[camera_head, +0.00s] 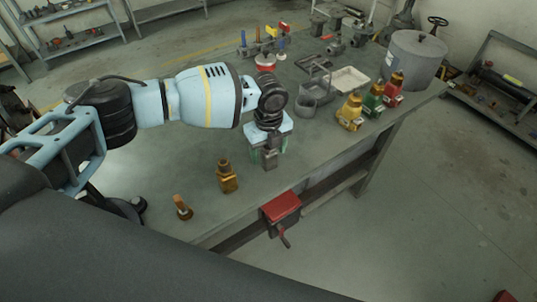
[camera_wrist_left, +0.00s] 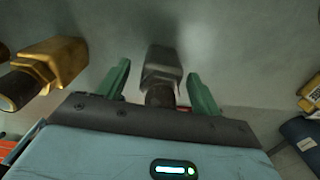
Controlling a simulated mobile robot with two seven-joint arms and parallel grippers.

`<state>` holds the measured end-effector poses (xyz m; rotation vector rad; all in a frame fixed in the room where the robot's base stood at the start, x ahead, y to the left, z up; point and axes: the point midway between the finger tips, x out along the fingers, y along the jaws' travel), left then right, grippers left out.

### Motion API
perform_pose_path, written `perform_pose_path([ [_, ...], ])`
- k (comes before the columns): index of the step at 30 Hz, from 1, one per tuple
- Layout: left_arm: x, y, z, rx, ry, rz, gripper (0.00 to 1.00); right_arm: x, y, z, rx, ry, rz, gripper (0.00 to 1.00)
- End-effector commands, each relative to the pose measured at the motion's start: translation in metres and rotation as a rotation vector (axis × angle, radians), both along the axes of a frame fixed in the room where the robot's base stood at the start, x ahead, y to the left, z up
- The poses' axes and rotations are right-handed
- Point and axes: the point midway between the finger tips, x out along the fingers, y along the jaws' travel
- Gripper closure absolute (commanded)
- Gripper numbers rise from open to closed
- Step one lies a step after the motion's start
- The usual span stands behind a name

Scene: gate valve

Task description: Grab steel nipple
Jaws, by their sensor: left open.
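The steel nipple (camera_wrist_left: 161,66) is a dark grey metal fitting with a faceted body. In the left wrist view it stands between the two green fingers of my left gripper (camera_wrist_left: 161,84), with a gap on each side. In the head view my left gripper (camera_head: 268,148) points down at the workbench, and the lower part of the nipple (camera_head: 270,160) shows at its fingers. The gripper is open around the nipple. The nipple's upper end is partly hidden by the gripper body. My right gripper is not in view.
A brass fitting (camera_head: 227,178) stands close left of the gripper, and another brass piece (camera_head: 182,208) is nearer the bench edge. Yellow (camera_head: 350,112), green (camera_head: 373,100) and red (camera_head: 393,90) valves stand right. A red vise (camera_head: 281,207) hangs on the workbench's (camera_head: 215,225) front edge.

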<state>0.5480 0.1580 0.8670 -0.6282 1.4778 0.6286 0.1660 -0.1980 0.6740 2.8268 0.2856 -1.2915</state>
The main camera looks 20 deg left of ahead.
Motion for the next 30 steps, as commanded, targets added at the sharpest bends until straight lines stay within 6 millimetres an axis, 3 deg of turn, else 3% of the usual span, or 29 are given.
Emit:
perform_pose_path([
  [2,0.000,0.000,0.000,0.000,0.000,0.000,0.37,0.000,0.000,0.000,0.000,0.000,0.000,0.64],
  [16,0.000,0.000,0.000,0.000,0.000,0.000,0.99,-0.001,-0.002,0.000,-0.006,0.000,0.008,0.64],
  [25,0.001,0.000,0.005,-0.002,-0.002,0.001,0.99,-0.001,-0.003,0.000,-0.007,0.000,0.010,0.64],
  [30,0.001,0.000,0.024,-0.003,-0.004,0.000,0.99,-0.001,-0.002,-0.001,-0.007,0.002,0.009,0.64],
])
